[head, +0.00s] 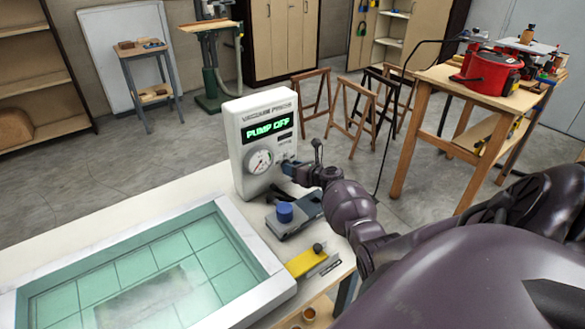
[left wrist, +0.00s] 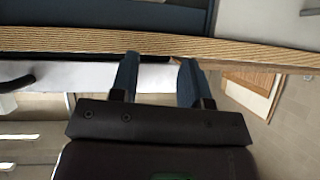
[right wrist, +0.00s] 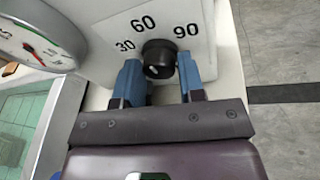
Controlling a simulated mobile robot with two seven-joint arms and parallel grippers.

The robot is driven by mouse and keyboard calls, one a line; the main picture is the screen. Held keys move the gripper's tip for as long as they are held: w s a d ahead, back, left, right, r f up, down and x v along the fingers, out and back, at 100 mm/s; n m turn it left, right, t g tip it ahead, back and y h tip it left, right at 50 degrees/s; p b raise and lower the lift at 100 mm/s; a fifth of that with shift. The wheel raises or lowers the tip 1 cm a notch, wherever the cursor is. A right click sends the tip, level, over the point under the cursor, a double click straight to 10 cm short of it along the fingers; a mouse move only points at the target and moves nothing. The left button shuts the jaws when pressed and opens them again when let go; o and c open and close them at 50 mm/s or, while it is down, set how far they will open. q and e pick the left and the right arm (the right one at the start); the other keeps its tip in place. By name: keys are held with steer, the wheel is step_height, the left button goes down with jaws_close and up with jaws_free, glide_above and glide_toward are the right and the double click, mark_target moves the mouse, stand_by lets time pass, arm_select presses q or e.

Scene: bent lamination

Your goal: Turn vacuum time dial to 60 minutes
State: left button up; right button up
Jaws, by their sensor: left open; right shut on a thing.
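The white vacuum press unit (head: 238,130) stands on the table, its green display (head: 268,126) reading "PUMP OFF". Its round black time dial (right wrist: 158,58) shows in the right wrist view, with 30, 60 and 90 printed around it. A small light mark shows on the knob's lower part, but I cannot tell its exact setting. My right gripper (right wrist: 157,82) is shut on the dial, one blue finger on each side; in the head view the gripper (head: 291,170) is at the panel's lower right. My left gripper (left wrist: 158,75) is open and empty near a wooden edge.
A white gauge (head: 260,162) sits left of the dial. A glass-topped press frame (head: 262,255) fills the table's left front. A blue-capped device (head: 285,212) and a yellow block (head: 306,261) lie beside it. A bench with a red machine (head: 487,72) stands behind right.

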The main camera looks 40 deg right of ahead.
stand_by(0.4)
steer(key=o, duration=0.9)
arm_select(q)
steer(key=shift+s, duration=0.1)
arm_select(e)
steer(key=shift+s, duration=0.15)
steer(key=shift+s, duration=0.25)
steer(key=p+v, duration=0.1)
steer(key=v, duration=0.7)
steer(key=shift+s+r+p, duration=0.15)
steer(key=shift+s+p, duration=0.2)
arm_select(q)
steer(key=shift+s+a+r, duration=0.1)
steer(key=shift+s+r, duration=0.2)
steer(key=shift+r, duration=0.05)
arm_select(e)
steer(key=shift+s+d+r, duration=0.1)
steer(key=shift+s+r, duration=0.05)
steer(key=shift+s, duration=0.5)
